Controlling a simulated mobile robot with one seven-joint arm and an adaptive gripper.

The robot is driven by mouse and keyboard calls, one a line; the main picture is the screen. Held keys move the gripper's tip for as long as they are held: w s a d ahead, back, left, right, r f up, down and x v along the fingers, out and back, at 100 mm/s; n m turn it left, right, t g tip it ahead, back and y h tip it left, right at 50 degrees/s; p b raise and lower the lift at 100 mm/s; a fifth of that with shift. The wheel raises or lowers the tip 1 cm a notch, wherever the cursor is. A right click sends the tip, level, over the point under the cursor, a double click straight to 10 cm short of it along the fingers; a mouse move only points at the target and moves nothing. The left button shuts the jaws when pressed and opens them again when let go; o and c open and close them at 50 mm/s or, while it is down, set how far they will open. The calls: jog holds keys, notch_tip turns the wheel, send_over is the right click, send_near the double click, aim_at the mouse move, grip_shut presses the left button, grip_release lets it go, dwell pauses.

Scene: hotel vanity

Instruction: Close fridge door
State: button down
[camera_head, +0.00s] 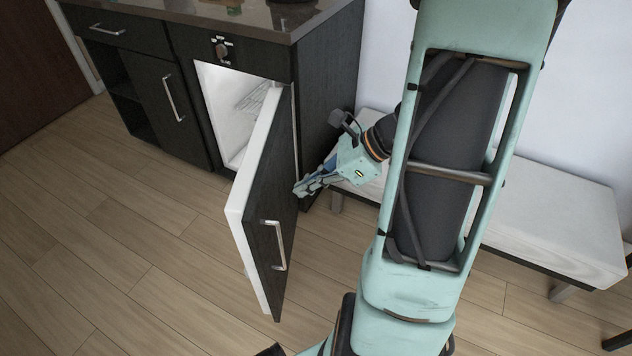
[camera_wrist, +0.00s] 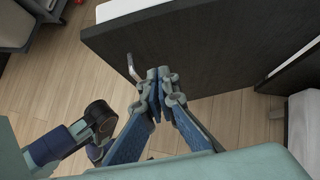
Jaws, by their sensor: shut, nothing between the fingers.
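The fridge door (camera_head: 268,205) stands wide open, swung out from the cabinet on its right-hand hinge side. It has a dark wood outer face, a white inner side and a metal handle (camera_head: 276,246). The white fridge interior (camera_head: 228,105) shows a wire shelf. My gripper (camera_head: 300,188) is shut and empty at the outer face of the door, between the hinge side and the handle. In the wrist view the shut fingertips (camera_wrist: 159,74) are in front of the dark door face (camera_wrist: 205,45), with the handle (camera_wrist: 133,68) to their left. I cannot tell whether they touch the door.
The dark cabinet with a stone counter (camera_head: 235,18) holds the fridge. A control knob (camera_head: 222,50) is above the opening. A white-topped bench (camera_head: 550,215) stands right of the cabinet, behind my arm. The wood floor (camera_head: 130,250) left of the door is clear.

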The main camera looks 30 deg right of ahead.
aim_at(265, 198)
jog(key=shift+w+a+f+b, duration=0.35)
jog(key=shift+w+a, duration=0.25)
jog(key=shift+a, duration=0.35)
jog(key=shift+w+a+f+b, duration=0.25)
jog(key=shift+w+a+f, duration=0.3)
jog(key=shift+a, duration=0.35)
jog(key=shift+w+a+f+b, duration=0.35)
jog(key=shift+w+a, duration=0.25)
jog(key=shift+a, duration=0.35)
jog(key=shift+w, duration=0.1)
